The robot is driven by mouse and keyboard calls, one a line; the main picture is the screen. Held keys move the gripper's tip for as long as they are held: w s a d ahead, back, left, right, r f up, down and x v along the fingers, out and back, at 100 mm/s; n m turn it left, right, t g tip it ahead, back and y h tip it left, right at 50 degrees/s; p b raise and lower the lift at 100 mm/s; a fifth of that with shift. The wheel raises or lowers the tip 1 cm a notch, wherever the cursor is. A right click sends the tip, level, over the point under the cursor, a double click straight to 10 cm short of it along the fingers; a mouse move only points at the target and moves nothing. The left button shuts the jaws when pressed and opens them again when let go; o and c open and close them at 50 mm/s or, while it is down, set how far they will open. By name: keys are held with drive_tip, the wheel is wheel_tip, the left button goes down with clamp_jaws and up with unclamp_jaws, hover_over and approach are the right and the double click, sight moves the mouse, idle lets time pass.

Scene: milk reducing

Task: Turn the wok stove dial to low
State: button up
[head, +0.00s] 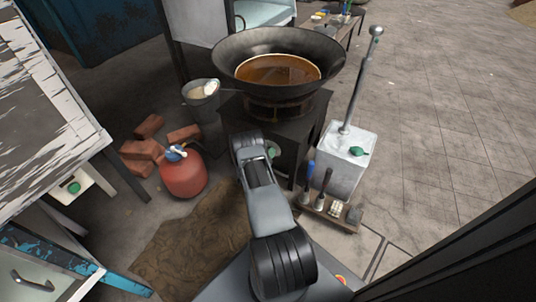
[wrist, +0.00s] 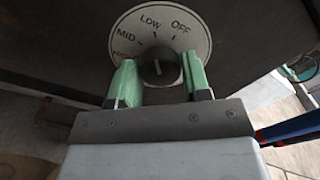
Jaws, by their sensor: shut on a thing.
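The wok stove (head: 300,142) is a dark box under the wok (head: 228,62). Its pale round dial plate (wrist: 200,45) fills the top of the wrist view, with labels HIGH, MID, LOW and OFF. The black knob (wrist: 160,68) sits at the plate's lower middle. A short white mark on it stands near upright, roughly toward LOW. My gripper (wrist: 158,74) has its two green fingers on either side of the knob, shut on it.
The wok holds brown liquid. A white metal box (head: 345,165) with a tall lever and a low tool rack (head: 328,208) stand right of the stove. A red gas canister (head: 184,176), bricks (head: 143,157) and a bucket (head: 201,104) are left. Open paving lies far right.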

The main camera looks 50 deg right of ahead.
drive_tip(key=shift+s+d, duration=0.1)
drive_tip(key=shift+s, duration=0.1)
drive_tip(key=o, duration=0.7)
drive_tip(key=shift+o, duration=1.2)
drive_tip(key=shift+w, duration=0.1)
drive_tip(key=p+v, duration=0.4)
drive_tip(key=v, duration=1)
drive_tip(key=shift+r, duration=0.1)
